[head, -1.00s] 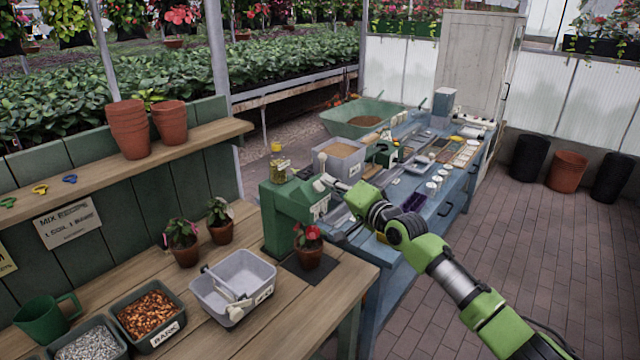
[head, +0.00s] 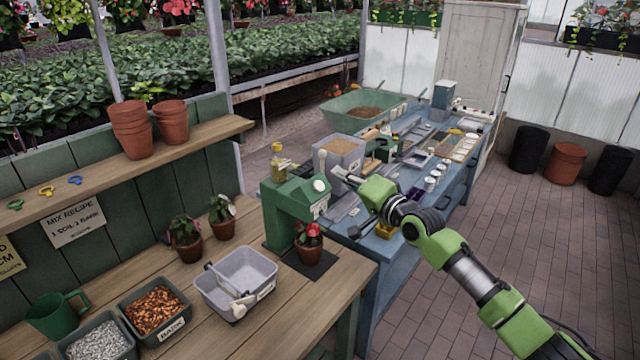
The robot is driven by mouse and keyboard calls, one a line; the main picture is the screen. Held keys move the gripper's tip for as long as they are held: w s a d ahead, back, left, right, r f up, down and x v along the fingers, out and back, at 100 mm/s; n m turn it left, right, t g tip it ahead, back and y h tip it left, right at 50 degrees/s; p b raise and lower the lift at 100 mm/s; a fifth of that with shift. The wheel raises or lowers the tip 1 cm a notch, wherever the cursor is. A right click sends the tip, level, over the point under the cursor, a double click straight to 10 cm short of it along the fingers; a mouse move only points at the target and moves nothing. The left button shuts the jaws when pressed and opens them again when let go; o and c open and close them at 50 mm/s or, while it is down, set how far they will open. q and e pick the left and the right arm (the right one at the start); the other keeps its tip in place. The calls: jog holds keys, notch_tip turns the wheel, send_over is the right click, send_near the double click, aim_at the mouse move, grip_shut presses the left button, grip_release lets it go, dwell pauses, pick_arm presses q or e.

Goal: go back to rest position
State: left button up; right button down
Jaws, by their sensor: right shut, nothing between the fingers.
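My right arm comes in from the lower right and reaches over the blue bench (head: 425,222). My right gripper (head: 349,179) is at the far end of it, just right of the green press-like machine (head: 290,208), and it is small in the picture. Its fingers look closed and hold nothing. It is near a grey bin of brown material (head: 342,150); I cannot tell whether it touches anything. My left arm and gripper are not in view.
The wooden bench (head: 225,335) holds a grey tub (head: 237,277), a bark tray (head: 155,305), a green jug (head: 55,315) and potted plants. A potted red flower (head: 309,245) stands by the machine. The brick floor (head: 540,225) at right is open.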

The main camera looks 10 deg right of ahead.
dwell(0.4)
jog(key=s+a+f+n+g+h, duration=0.1)
jog(key=s+a+f+n+g, duration=0.4)
jog(key=s+f, duration=0.6)
jog(key=s+a+f+n+g, duration=0.2)
jog(key=s+a+f, duration=0.5)
jog(key=s+f, duration=0.5)
jog(key=s+d+f+n+g+h, duration=0.1)
jog(key=s+d+f+g+h, duration=0.15)
jog(key=s, duration=0.65)
jog(key=s+d+f+n+g+h, duration=0.15)
jog(key=s+d, duration=0.25)
jog(key=s, duration=0.5)
jog(key=s+d+f+n+g+h, duration=0.1)
jog(key=s+d+f+g, duration=0.15)
jog(key=s, duration=0.65)
notch_tip(320, 180, down, 31)
jog(key=s+b, duration=0.2)
jog(key=b, duration=0.3)
jog(key=s+d+f+g+b, duration=0.2)
jog(key=s+f+b, duration=0.1)
jog(key=s+f, duration=1.3)
notch_tip(320, 180, down, 3)
jog(key=shift+d+r, duration=0.1)
jog(key=shift+d, duration=0.3)
